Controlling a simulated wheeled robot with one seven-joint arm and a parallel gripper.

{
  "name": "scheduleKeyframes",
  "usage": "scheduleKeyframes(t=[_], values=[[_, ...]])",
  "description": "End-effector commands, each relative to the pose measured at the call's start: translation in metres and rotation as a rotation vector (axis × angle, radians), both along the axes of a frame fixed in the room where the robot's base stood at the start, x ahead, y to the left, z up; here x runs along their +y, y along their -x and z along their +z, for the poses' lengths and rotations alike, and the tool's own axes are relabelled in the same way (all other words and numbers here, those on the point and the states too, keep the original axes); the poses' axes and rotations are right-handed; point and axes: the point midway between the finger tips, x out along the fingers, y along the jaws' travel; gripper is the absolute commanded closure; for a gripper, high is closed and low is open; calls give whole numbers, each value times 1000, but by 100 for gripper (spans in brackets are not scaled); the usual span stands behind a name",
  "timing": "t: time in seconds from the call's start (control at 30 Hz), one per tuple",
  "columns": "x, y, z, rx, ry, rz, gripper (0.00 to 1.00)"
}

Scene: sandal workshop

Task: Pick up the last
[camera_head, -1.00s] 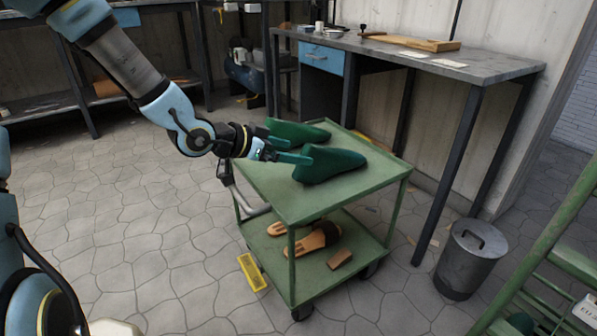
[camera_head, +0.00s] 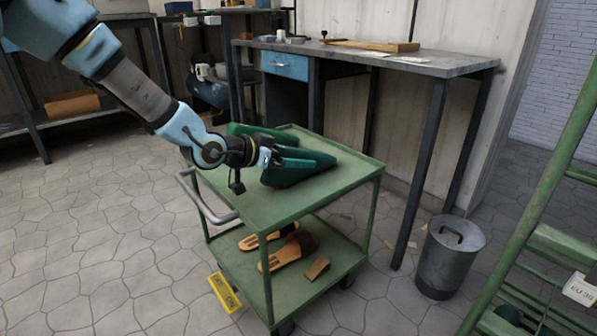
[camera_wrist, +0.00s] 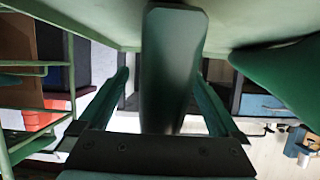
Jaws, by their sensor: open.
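Two green shoe lasts lie on the top shelf of a green trolley (camera_head: 255,208). The nearer last (camera_head: 312,161) is at my gripper (camera_head: 286,158); the farther last (camera_head: 290,134) lies behind it. In the wrist view, the nearer last (camera_wrist: 172,75) stands between the two open fingers of my gripper (camera_wrist: 165,100), with a gap visible on each side. The other last (camera_wrist: 285,75) shows at the right edge there, outside the fingers. In the head view, my wrist and fingers hide part of the nearer last.
Sandals (camera_head: 290,250) and a small brown block (camera_head: 317,268) lie on the trolley's lower shelf. A workbench (camera_head: 440,66) stands behind, a metal bin (camera_head: 450,258) to the right, and a green ladder-like frame (camera_head: 545,200) at far right. A yellow piece (camera_head: 224,293) lies on the floor.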

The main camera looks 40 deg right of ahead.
Motion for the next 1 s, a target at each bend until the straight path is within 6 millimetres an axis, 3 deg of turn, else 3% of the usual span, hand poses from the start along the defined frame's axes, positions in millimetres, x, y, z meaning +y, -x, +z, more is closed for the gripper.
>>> scheduleKeyframes(t=[0.33, 1.0], values=[[-8, 0, -2, 0, -1, 1, 2], [-7, 0, -3, 0, -1, 1, 77]])
